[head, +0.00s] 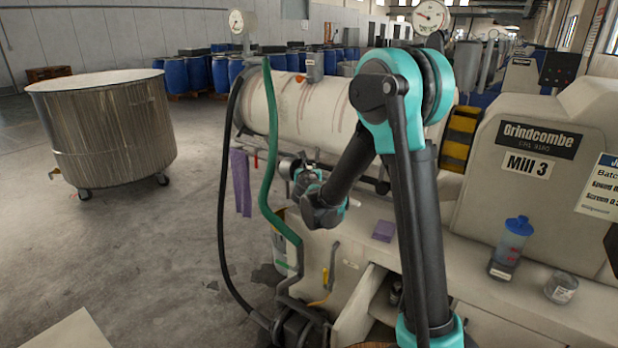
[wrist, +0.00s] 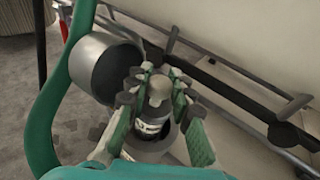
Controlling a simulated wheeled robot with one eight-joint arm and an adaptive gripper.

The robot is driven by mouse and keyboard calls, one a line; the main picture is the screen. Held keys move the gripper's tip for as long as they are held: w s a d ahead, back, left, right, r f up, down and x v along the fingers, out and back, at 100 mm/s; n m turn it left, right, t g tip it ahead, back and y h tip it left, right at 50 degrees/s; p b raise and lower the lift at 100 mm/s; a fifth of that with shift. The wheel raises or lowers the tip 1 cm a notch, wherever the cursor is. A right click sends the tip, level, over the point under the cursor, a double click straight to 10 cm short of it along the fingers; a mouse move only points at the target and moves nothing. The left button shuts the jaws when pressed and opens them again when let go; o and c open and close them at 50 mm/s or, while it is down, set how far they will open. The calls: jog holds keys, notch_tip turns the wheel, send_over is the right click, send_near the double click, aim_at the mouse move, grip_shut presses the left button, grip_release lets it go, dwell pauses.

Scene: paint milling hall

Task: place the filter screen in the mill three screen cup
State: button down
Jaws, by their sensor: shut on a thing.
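My gripper (wrist: 160,92) is shut on a small grey, rounded piece (wrist: 158,90), seen between its green-padded fingers in the wrist view. I take it for the filter screen, though the fingers hide much of it. A wide grey cylinder (wrist: 88,66) with a dark open end is just left of the fingers. It may be the mill three screen cup; I cannot tell for sure. In the head view my gripper (head: 305,178) is at the mill's end, below the long pale drum, partly hidden by my arm. The held piece is not clear there.
A green hose (head: 268,150) hangs close left of my gripper; it also shows in the wrist view (wrist: 50,100). The Mill 3 housing (head: 545,150) stands right, with a blue-lidded bottle (head: 511,245) and a glass jar (head: 561,288) on its ledge. A steel vat (head: 105,130) stands left on open floor.

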jog(key=shift+f, duration=1.6)
jog(key=shift+f, duration=0.15)
jog(key=c, duration=1.3)
grip_release()
jog(key=shift+c, duration=0.2)
jog(key=shift+s+r, duration=0.1)
jog(key=shift+r, duration=0.1)
jog(key=s+r, duration=0.2)
jog(key=s, duration=0.9)
jog(key=shift+s+r, duration=0.15)
jog(key=shift+s, duration=0.15)
